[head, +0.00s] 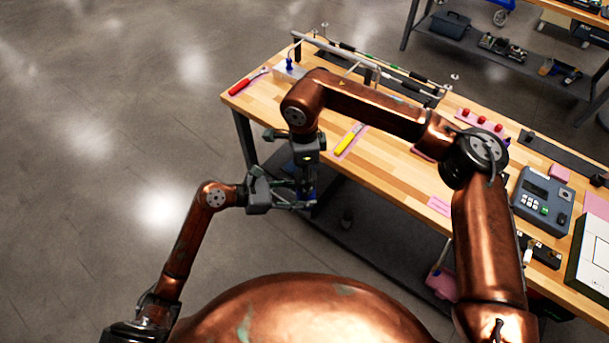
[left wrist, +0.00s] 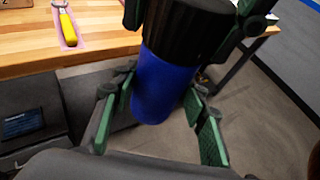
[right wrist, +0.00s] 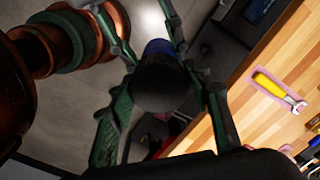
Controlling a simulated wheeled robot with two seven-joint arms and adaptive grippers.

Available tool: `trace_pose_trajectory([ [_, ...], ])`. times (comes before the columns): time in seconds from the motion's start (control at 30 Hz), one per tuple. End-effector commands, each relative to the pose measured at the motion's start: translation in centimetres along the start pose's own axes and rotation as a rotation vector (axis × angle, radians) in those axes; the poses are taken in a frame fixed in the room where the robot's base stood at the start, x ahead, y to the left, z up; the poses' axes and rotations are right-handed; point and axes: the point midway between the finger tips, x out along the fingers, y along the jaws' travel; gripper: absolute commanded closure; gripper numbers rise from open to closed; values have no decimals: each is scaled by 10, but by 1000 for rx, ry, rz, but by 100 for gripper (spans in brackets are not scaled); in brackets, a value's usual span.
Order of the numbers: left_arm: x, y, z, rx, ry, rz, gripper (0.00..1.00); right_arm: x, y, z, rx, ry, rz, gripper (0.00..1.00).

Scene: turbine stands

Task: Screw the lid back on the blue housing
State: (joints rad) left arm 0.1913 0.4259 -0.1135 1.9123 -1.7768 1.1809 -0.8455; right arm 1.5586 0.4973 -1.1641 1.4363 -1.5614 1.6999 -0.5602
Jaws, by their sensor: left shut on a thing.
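The blue housing (left wrist: 160,88) is a blue cylinder held between the two green-padded fingers of my left gripper (left wrist: 158,92), off the table's front edge. The black lid (left wrist: 188,30) sits at the housing's top end; I cannot tell how tightly it is seated. In the right wrist view the lid (right wrist: 160,88) faces the camera, with a little blue behind it. My right gripper (right wrist: 162,84) comes from above, with a finger on each side of the lid; I cannot tell whether they press on it. In the head view the grippers hide most of the housing.
The wooden workbench (head: 385,170) stands just beyond the grippers. A yellow-handled wrench (head: 348,138) and a red-handled tool (head: 247,82) lie on it. A grey device (head: 541,199) stands at the right. A dark lower shelf (head: 375,225) is under the bench. Open floor lies left.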

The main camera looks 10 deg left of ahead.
Motion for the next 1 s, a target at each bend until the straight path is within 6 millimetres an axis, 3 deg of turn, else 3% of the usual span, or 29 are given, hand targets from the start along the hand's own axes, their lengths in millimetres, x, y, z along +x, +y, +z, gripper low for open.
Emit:
trace_pose_trajectory([
  [0.43,0,-1,2,2,-3,-2,100,0,-1,0,1,0,-2,87],
  [0.57,0,-1,2,2,-3,-2,100,0,-1,0,41,0,-3,87],
  [0.83,0,-2,2,3,-3,-4,100,0,-2,0,412,0,-5,87],
  [0.97,0,-2,2,3,-3,-4,100,0,-2,0,398,0,-5,87],
  [1.0,0,-2,2,3,-3,-4,100,0,-2,0,398,-1,-5,57],
])
